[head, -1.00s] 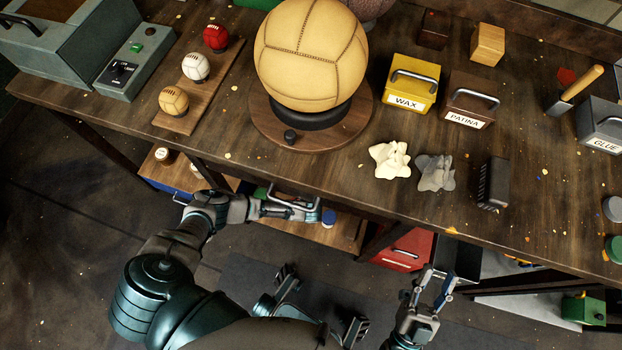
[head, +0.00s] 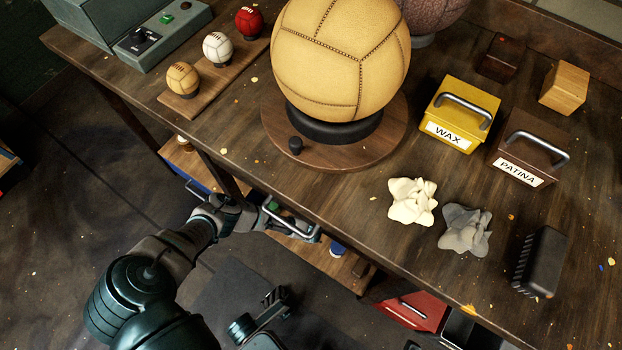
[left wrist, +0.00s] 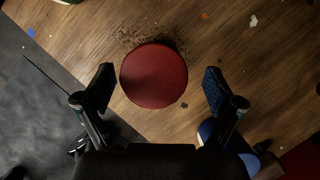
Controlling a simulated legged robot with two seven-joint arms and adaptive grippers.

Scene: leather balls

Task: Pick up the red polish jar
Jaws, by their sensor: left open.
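The red polish jar (left wrist: 153,75) shows in the left wrist view as a round, dark red top on a wooden surface. My left gripper (left wrist: 158,82) is open, with one finger on either side of the red top and visible gaps between them. In the head view my left gripper (head: 292,222) reaches in at the lower shelf under the bench's front edge. The red jar cannot be made out there.
A blue-topped jar (head: 337,249) stands on the lower shelf (head: 313,254), right of my left gripper; it also shows in the left wrist view (left wrist: 207,130). The bench top (head: 330,185) overhangs the shelf. A red box (head: 415,309) is further right.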

